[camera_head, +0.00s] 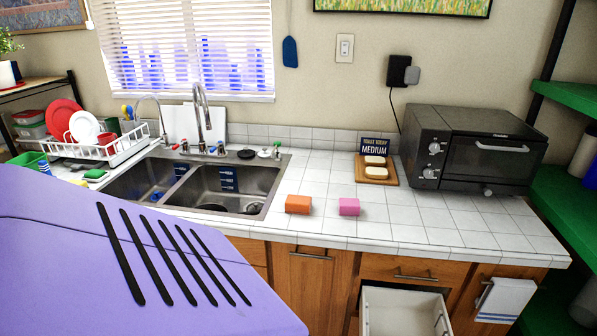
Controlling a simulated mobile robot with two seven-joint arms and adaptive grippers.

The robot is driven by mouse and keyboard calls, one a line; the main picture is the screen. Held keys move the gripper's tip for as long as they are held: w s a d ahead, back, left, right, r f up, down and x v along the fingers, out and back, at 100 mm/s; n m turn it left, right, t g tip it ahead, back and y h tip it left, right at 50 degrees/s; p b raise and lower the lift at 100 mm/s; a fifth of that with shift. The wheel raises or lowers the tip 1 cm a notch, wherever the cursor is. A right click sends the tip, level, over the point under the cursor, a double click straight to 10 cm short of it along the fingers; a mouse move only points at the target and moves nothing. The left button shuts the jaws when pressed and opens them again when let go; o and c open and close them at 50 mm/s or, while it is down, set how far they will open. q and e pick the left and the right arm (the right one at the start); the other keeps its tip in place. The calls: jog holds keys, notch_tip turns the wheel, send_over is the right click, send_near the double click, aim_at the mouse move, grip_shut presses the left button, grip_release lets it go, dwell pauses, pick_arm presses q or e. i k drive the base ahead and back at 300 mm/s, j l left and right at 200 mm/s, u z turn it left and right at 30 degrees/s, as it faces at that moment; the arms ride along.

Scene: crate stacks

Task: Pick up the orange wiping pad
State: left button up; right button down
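The orange wiping pad (298,204) is a small block on the white tiled counter, just right of the sink and near the counter's front edge. A pink block (349,206) of similar size lies a short gap to its right. Nothing touches the orange pad. Neither of my grippers shows in the head view.
A double sink (228,180) with a faucet (203,108) is left of the pad. A wooden board (375,171) with bread-like pieces and a toaster oven (475,150) stand to the right. An open drawer (402,309) juts out below the counter. The tiles around the pad are clear.

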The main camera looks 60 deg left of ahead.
aim_at(300, 204)
jog(key=k+j, duration=0.1)
jog(key=j, duration=0.3)
jog(key=k+j+z, duration=0.1)
jog(key=j, duration=0.35)
jog(key=k+j+z, duration=0.1)
jog(key=j, duration=0.3)
jog(key=k+j, duration=0.25)
jog(key=j, duration=0.15)
jog(key=k+j+z, duration=0.1)
jog(key=j, duration=0.3)
